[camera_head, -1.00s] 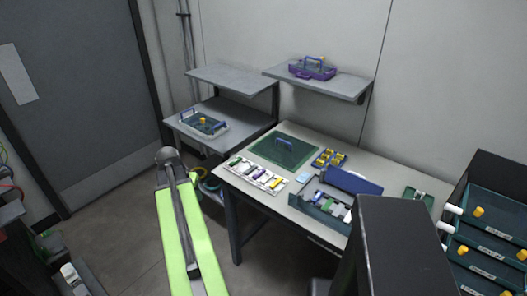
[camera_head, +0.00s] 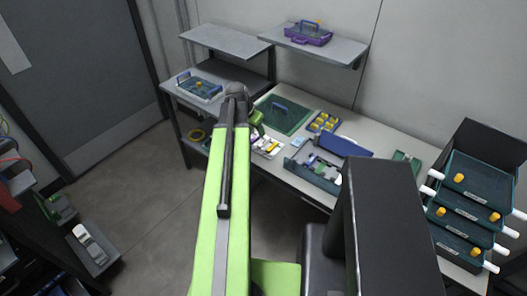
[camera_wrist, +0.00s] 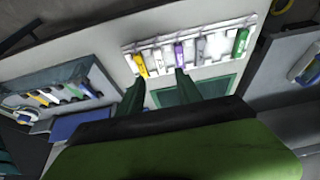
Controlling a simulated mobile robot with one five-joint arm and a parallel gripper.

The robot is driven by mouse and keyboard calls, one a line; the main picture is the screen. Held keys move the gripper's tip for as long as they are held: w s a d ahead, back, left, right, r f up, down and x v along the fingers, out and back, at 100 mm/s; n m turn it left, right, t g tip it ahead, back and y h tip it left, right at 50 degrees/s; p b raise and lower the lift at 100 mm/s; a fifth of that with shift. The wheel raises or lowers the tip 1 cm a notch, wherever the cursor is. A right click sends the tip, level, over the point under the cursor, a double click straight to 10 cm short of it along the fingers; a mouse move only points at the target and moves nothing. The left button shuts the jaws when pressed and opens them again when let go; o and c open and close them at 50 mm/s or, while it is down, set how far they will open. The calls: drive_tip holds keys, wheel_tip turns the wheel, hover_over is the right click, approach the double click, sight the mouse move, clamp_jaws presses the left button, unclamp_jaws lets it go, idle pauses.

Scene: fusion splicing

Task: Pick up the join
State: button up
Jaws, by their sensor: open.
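I cannot tell for sure which piece is the join. A white rack (camera_wrist: 200,62) holding several small coloured pieces lies along the table edge. Among them are a yellow piece (camera_wrist: 140,66), a purple piece (camera_wrist: 179,54) and a green piece (camera_wrist: 240,42). In the head view the rack (camera_head: 272,149) is partly hidden by my arm. My gripper (camera_wrist: 158,77) is open and empty. Its dark green fingers point toward the rack, one near the yellow piece and one near the purple piece. In the head view my gripper (camera_head: 256,122) is mostly hidden behind my arm.
An open toolbox (camera_head: 317,178) and a tray of yellow pieces (camera_head: 323,122) are to the right. A shelf (camera_head: 215,38) and another shelf with a purple case (camera_head: 308,34) hang above.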

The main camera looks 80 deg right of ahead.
sight(263, 142)
drive_tip(key=b+x, duration=0.8)
drive_tip(key=x, duration=0.3)
drive_tip(key=shift+w+b, duration=0.1)
drive_tip(key=shift+b, duration=0.2)
drive_tip(key=shift+r, duration=0.15)
clamp_jaws()
